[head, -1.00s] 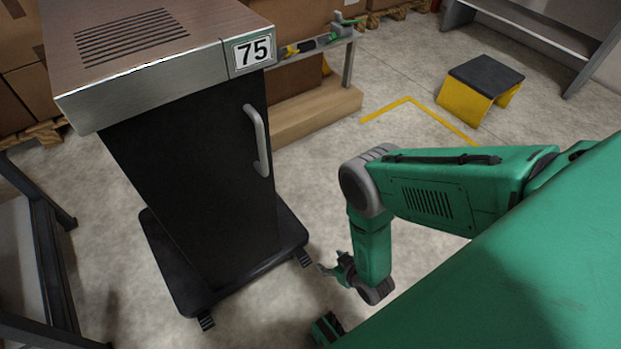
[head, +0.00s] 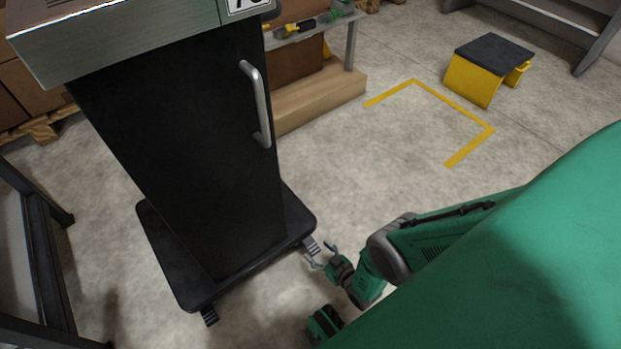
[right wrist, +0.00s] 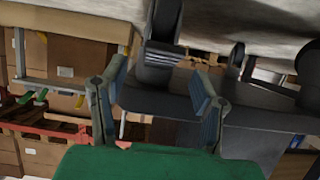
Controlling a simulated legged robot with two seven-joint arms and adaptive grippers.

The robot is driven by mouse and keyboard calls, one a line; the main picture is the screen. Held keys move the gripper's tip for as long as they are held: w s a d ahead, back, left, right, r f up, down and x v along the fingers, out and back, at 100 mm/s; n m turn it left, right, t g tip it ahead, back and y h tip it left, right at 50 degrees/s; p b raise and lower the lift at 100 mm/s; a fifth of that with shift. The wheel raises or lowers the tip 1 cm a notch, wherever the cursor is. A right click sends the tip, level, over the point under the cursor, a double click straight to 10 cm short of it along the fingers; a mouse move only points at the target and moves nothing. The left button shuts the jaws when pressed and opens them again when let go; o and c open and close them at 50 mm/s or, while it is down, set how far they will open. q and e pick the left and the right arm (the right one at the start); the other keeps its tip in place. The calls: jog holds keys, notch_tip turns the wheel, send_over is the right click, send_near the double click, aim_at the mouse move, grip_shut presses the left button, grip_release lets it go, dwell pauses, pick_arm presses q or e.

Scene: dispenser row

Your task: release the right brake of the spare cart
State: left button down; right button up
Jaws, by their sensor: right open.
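The cart is a black cabinet (head: 180,170) with a metal top and a grey handle, standing on a dark base plate (head: 165,255). The right brake pedal (head: 311,245) is a ridged dark tab at the base's right corner; a similar left pedal (head: 209,316) sits at the front corner. My right gripper (head: 321,256) is low over the floor, close beside the right pedal, fingers apart and empty. In the right wrist view a dark caster with its pedal (right wrist: 160,52) shows between and beyond the open fingers (right wrist: 158,80); I cannot tell whether they touch.
A dark metal frame (head: 45,250) stands left of the cart. A low shelf with tools (head: 300,27) and a wooden pallet beam (head: 320,100) are behind it. A yellow step stool (head: 487,70) stands at the back right, with open floor and yellow tape (head: 450,105) nearer.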

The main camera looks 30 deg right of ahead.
aim_at(311, 245)
jog(key=b+x, duration=0.1)
jog(key=x, duration=0.3)
jog(key=shift+f+b, duration=0.15)
jog(key=shift+b, duration=0.2)
jog(key=shift+w+a, duration=0.15)
jog(key=shift+w, duration=0.2)
